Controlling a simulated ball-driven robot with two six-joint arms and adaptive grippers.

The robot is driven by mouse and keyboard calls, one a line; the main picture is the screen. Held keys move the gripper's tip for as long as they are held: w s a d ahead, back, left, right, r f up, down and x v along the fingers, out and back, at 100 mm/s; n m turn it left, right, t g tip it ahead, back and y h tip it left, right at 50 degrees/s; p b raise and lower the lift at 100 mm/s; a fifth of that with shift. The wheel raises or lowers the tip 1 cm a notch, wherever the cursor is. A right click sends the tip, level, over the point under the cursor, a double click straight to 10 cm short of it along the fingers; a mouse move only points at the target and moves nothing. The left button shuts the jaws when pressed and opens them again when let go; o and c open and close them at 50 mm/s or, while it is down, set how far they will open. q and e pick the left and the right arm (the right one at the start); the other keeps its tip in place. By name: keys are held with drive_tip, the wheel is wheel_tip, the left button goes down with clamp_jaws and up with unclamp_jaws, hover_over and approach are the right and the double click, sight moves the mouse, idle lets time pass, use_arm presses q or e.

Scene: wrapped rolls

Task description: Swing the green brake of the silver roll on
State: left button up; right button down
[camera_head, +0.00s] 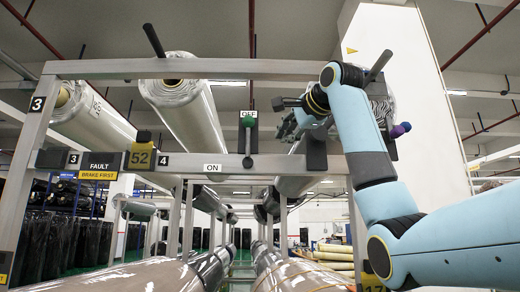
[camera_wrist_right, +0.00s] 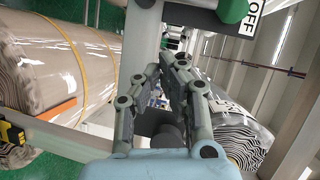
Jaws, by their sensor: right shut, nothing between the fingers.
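The knob is up beside the OFF sign (camera_head: 248,114); the ON sign (camera_head: 212,168) is lower left. It also shows at the top of the wrist view (camera_wrist_right: 232,9). My right gripper (camera_head: 283,118) is to the right of the knob, apart from it, fingers closed and empty. In the wrist view its fingers (camera_wrist_right: 172,62) meet near the middle. Which roll is the silver one is unclear; a pale wrapped roll (camera_head: 186,105) lies left of the brake. My left gripper is out of view.
The grey rack beam (camera_head: 200,68) runs above the brake and a lower rail below it. A purple knob (camera_head: 401,129) is to the right of my right arm.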

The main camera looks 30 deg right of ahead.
drive_tip(key=s+d+r+t, duration=0.2)
drive_tip(key=s+r, duration=0.2)
drive_tip(key=r, duration=0.5)
drive_tip(key=p, duration=0.8)
hover_over(248, 137)
drive_tip(key=s+d, duration=0.3)
drive_tip(key=d, duration=0.1)
drive_tip(key=f, duration=0.2)
drive_tip(key=shift+d+h, duration=0.2)
drive_tip(key=shift+h, duration=0.1)
